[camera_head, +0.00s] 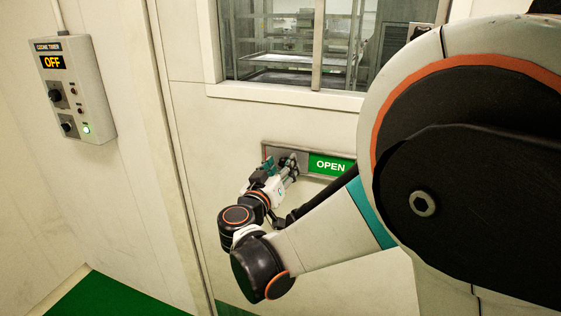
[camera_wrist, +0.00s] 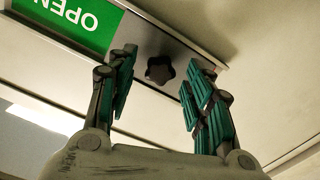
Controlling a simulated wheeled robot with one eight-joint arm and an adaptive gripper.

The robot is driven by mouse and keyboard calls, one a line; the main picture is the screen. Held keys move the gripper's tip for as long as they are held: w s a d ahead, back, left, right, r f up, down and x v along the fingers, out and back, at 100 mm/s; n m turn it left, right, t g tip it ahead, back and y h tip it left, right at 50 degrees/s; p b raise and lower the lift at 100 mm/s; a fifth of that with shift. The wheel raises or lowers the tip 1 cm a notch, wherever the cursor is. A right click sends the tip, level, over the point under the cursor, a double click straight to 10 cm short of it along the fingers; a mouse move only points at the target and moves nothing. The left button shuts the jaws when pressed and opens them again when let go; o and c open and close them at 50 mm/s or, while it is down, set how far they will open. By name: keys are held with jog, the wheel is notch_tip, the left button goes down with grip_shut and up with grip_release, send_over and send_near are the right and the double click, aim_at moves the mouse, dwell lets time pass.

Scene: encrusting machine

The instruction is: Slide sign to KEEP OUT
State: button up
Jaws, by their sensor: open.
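The sliding sign (camera_head: 328,165) shows a green panel reading OPEN, set in a metal frame on the white wall below the window. Its grey metal slide plate is to the left of the green panel in the head view. In the wrist view the green panel (camera_wrist: 72,18) is at the upper left, upside down, and a dark star-shaped knob (camera_wrist: 160,70) stands on the metal plate. My gripper (camera_wrist: 160,78) is open, with one finger on each side of the knob, apparently not touching it. In the head view my gripper (camera_head: 279,163) is at the sign's left part and hides the knob.
A control box (camera_head: 74,88) with an OFF display, knobs and a green light is on the left wall. A window (camera_head: 300,45) with racks behind it is above the sign. The wall below the sign is bare; a green floor (camera_head: 115,297) is at lower left.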

jog(key=shift+w, duration=0.1)
grip_shut()
jog(key=s+d, duration=0.1)
jog(key=d, duration=0.3)
jog(key=s+d, duration=0.2)
jog(key=d, duration=0.2)
jog(key=s+d, duration=0.1)
jog(key=d, duration=0.3)
jog(key=shift+s, duration=0.2)
grip_release()
jog(key=shift+d, duration=0.1)
